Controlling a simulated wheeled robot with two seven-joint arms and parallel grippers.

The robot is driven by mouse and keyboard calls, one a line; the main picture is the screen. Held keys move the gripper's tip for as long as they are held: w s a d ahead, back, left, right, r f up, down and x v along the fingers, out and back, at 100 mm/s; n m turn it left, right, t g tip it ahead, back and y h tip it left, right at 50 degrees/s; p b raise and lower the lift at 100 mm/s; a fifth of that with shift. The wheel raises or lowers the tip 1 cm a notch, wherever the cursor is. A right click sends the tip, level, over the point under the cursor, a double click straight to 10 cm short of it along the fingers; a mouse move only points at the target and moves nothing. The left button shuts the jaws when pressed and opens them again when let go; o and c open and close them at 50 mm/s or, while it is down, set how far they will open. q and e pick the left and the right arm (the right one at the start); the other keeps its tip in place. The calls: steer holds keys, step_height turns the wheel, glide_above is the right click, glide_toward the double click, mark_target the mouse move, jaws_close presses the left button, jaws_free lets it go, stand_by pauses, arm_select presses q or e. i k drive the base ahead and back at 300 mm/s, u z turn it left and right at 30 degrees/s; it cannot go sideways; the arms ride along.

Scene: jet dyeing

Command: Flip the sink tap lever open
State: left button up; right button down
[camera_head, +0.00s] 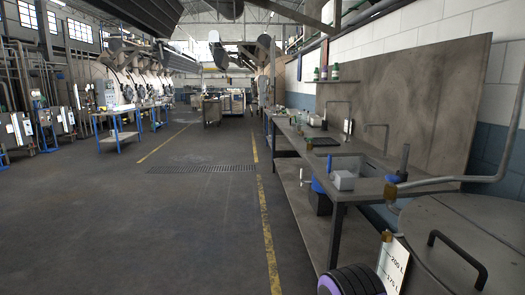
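A long grey workbench (366,187) runs along the right wall, with a sink basin (372,163) set into its top. A thin, bent tap spout (377,126) stands behind the basin. A second bent spout (338,103) shows farther along the bench. A small pale upright piece (347,126) is near the far spout; I cannot tell whether it is a lever. The tap lever and its position are too small to make out. Neither of my grippers is in view.
A lidded vat (470,235) with a black handle fills the lower right, with a grey pipe (450,180) above it. A purple-black round object (350,281) is at the bottom. The floor (170,220) left of the yellow line is clear.

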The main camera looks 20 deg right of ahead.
mark_target(330, 178)
steer(key=u, duration=0.25)
steer(key=i, duration=1.3)
steer(key=z, duration=0.5)
steer(key=i, duration=0.95)
steer(key=z, duration=0.85)
